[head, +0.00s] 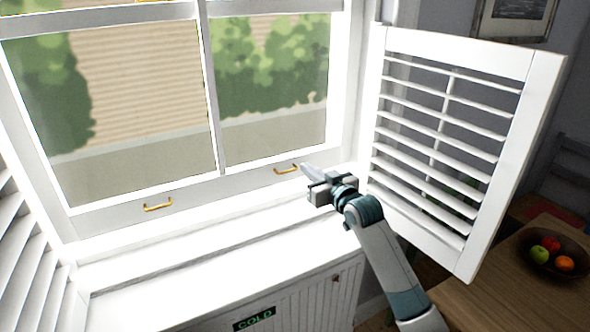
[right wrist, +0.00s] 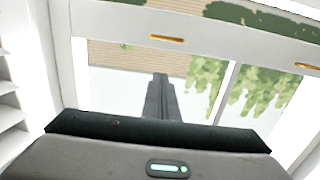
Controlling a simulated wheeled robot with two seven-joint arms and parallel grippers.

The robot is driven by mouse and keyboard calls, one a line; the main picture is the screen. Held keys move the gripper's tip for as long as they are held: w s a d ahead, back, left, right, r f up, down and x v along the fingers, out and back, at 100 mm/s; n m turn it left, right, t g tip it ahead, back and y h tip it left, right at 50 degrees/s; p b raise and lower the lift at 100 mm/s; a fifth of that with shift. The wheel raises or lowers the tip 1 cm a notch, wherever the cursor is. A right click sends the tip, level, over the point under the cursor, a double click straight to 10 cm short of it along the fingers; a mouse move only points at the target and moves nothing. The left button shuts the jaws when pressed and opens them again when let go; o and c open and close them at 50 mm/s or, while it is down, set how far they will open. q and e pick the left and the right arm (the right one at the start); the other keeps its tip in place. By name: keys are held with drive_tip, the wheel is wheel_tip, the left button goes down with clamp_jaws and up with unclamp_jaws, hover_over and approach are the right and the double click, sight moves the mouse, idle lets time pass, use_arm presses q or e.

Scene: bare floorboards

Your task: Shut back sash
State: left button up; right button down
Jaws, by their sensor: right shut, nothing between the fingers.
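A white window fills the left and middle of the head view. The bottom rail (head: 110,215) of its lower panes is near the sill and carries a left brass handle (head: 158,207) and a right brass handle (head: 286,169). A higher white rail (head: 100,15) crosses the top of the view. In the right wrist view, a white rail (right wrist: 230,45) bears two brass pulls (right wrist: 167,38). I cannot tell for sure which sash is the back one. My right gripper (head: 306,168) is shut and empty, close to the right handle; contact is unclear. Its fingers (right wrist: 159,85) show against glass.
A louvred shutter (head: 450,140) stands open just right of my right arm; another shutter (head: 25,270) is at the left. Below the sill is a white cabinet (head: 290,300) with a COLD label. A wooden table (head: 490,290) with a fruit bowl (head: 525,258) is at the right.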

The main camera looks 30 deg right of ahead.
drive_tip(key=w+f+p, duration=0.4)
drive_tip(key=w, duration=0.4)
drive_tip(key=shift+w+a+f, duration=0.2)
drive_tip(key=shift+f, duration=0.05)
drive_tip(key=f+b, duration=0.2)
drive_tip(key=f, duration=0.1)
drive_tip(key=f+b, duration=0.4)
drive_tip(key=f, duration=0.1)
drive_tip(key=shift+s+f, duration=0.25)
drive_tip(key=shift+f, duration=0.05)
drive_tip(key=shift+r, duration=0.25)
